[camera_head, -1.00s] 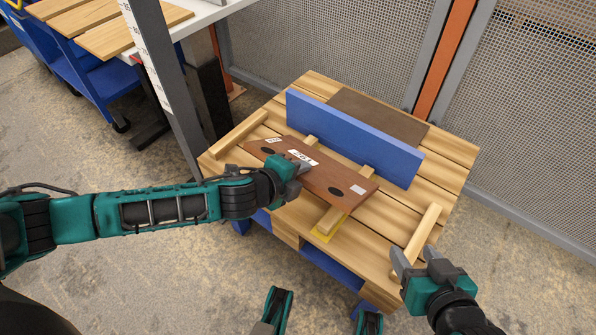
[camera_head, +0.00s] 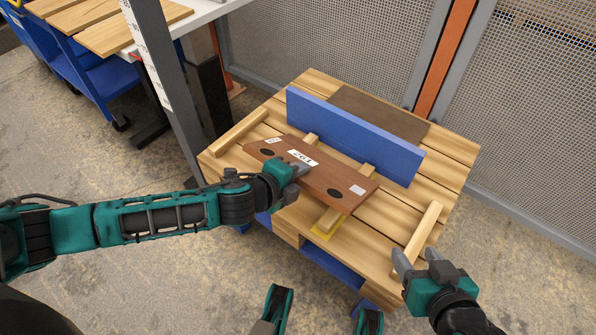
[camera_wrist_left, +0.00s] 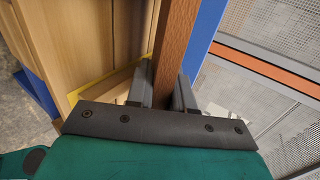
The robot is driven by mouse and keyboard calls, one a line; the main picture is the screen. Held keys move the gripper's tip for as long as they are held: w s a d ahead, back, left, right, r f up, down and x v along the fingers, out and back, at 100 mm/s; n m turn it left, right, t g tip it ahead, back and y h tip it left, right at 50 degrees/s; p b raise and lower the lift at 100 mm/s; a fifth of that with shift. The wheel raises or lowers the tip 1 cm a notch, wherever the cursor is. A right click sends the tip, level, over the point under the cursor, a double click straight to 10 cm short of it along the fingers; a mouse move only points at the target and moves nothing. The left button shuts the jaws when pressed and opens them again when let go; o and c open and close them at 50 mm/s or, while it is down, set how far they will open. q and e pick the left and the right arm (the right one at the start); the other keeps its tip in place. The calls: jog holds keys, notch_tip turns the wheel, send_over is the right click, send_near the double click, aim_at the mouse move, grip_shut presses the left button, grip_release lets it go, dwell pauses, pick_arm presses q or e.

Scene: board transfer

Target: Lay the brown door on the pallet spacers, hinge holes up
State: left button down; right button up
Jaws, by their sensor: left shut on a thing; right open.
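The brown door (camera_head: 325,183) lies over the pallet (camera_head: 460,160), its face with two dark round hinge holes, a white number label and small stickers turned up. It crosses the middle spacer (camera_head: 330,220); I cannot tell whether it touches it. The left spacer (camera_head: 238,131) and right spacer (camera_head: 417,240) lie beyond its ends. My left gripper (camera_head: 301,167) is shut on the door's near long edge. In the left wrist view the door (camera_wrist_left: 176,35) shows edge-on between the fingers (camera_wrist_left: 162,92). My right gripper (camera_head: 410,262) is open and empty at the pallet's near right corner.
A blue board (camera_head: 350,135) stands on edge just behind the door. A darker brown board (camera_head: 380,115) lies flat behind it. A grey post (camera_head: 165,90) rises left of the pallet. Mesh fence (camera_head: 530,120) closes off the back. A yellow piece (camera_head: 326,232) shows under the middle spacer.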

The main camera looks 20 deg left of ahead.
pick_arm(q)
jog(key=shift+s+f, duration=0.15)
jog(key=shift+f, duration=0.1)
jog(key=shift+s+a+f+t, duration=0.1)
jog(key=shift+f+t, duration=0.1)
jog(key=shift+t, duration=0.2)
jog(key=shift+s+f+h, duration=0.1)
jog(key=shift+f+h, duration=0.1)
jog(key=shift+h, duration=0.1)
jog(key=shift+s+a+f+t, duration=0.1)
jog(key=shift+s+f+t, duration=0.1)
jog(key=shift+t, duration=0.1)
jog(key=shift+f, duration=0.15)
dwell(0.5)
jog(key=shift+f+t, duration=0.1)
jog(key=shift+t, duration=0.3)
jog(key=shift+s+a+f, duration=0.15)
jog(key=shift+s+f, duration=0.05)
jog(key=shift+f, duration=0.25)
